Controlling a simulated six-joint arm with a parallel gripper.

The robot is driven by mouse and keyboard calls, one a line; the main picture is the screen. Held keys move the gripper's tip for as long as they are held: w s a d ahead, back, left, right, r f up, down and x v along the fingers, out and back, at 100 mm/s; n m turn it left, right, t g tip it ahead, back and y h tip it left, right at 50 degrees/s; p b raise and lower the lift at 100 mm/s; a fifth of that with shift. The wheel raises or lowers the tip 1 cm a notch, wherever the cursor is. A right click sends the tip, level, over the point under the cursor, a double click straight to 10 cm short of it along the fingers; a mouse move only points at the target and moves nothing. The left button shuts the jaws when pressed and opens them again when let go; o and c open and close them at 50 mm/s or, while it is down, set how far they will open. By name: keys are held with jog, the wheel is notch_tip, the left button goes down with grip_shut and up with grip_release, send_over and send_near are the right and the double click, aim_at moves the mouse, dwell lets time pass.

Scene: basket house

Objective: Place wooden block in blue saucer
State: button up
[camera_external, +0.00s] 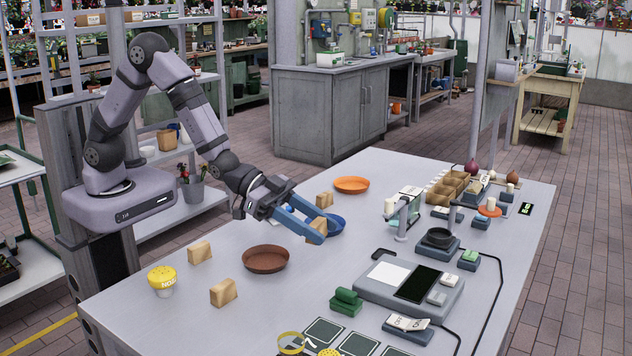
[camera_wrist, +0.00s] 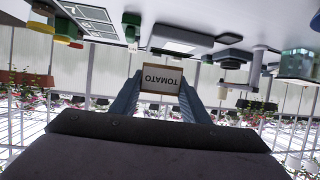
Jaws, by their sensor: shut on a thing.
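My gripper (camera_external: 320,229) has blue fingers and is shut on a wooden block (camera_external: 317,226). In the wrist view the block (camera_wrist: 161,79) sits between the fingertips, and its label, reading TOMATO, is upside down. The blue saucer (camera_external: 340,228) is on the table, just beside and behind the fingertips in the external view. The fingers and block partly hide it. I cannot tell how far the block is above it. The saucer is not seen in the wrist view. Other wooden blocks stand behind the saucer (camera_external: 325,200) and near the left table edge (camera_external: 199,252) (camera_external: 223,292).
A brown saucer (camera_external: 266,260) lies left of the fingers, and an orange saucer (camera_external: 352,185) lies behind. A yellow-topped pot (camera_external: 161,280) stands at the left. A scale (camera_external: 408,285) and several small items crowd the right side. The table's front-left middle is fairly clear.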

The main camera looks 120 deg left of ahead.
jog(key=s+a+r+n+g+y+b, duration=0.1)
jog(key=s+a+r+y, duration=0.1)
jog(key=s+a, duration=0.45)
jog(key=s+a+r+n+y+b, duration=0.1)
jog(key=s+a+r+n, duration=0.15)
jog(key=a, duration=0.75)
jog(key=s+a+r+n+g+y+b, duration=0.1)
jog(key=s+a+y, duration=0.1)
jog(key=s+a, duration=0.45)
jog(key=shift+m+t+h, duration=0.6)
jog(key=shift+m+h, duration=0.2)
jog(key=shift+m, duration=0.05)
jog(key=d+f, duration=0.1)
jog(key=w+d, duration=0.1)
jog(key=d+f, duration=0.1)
jog(key=shift+w+f, duration=0.25)
jog(key=shift+f, duration=0.05)
jog(key=shift+a+f, duration=0.1)
jog(key=shift+f+b, duration=0.45)
jog(key=shift+f, duration=4.45)
jog(key=shift+f, duration=0.1)
